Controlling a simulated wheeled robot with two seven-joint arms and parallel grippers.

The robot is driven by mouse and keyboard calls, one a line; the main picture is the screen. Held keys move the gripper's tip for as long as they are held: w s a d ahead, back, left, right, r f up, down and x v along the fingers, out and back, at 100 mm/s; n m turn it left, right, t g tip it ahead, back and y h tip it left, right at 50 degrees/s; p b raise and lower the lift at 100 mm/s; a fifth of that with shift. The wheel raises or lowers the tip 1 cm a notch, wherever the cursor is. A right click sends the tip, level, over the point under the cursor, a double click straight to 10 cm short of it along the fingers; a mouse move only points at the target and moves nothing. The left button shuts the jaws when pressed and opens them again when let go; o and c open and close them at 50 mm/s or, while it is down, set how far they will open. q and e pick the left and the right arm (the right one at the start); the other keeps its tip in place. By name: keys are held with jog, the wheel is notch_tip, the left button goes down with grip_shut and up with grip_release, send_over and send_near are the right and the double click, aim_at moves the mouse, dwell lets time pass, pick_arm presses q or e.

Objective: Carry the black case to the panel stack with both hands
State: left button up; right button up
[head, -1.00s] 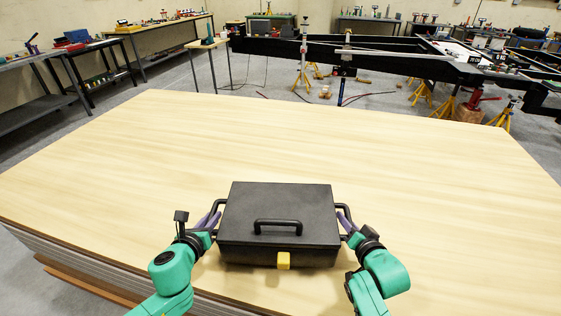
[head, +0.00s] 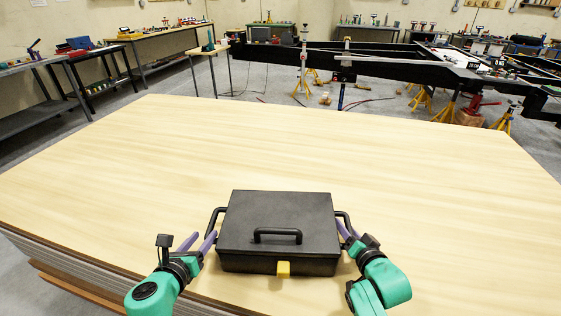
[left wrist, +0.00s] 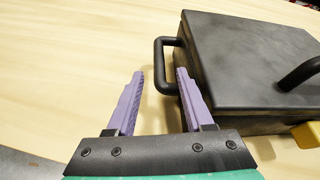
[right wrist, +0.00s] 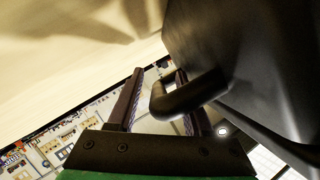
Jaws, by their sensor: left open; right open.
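The black case (head: 276,219) rests upright on the panel stack (head: 420,180), near its front edge. It has a top handle, a yellow latch (head: 283,268) facing me and a side handle at each end. My left gripper (head: 196,240) is open and empty, just left of the case. In the left wrist view its fingers (left wrist: 158,88) are clear of the left side handle (left wrist: 164,64). My right gripper (head: 345,230) is open at the right end. In the right wrist view the right side handle (right wrist: 190,95) lies between or just in front of its fingers; I cannot tell whether they touch.
The panel top is bare behind and beside the case. Beyond it stand a black chassis frame (head: 400,62) on yellow stands, a small side table (head: 208,50) and workbenches (head: 90,68) with tools along the walls.

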pick_arm(q)
jog(key=shift+v, duration=0.9)
pick_arm(e)
jog(key=shift+s, duration=0.3)
jog(key=v, duration=1.1)
jog(key=shift+s+d+r, duration=0.1)
jog(key=shift+s+r, duration=0.05)
jog(key=shift+s, duration=0.05)
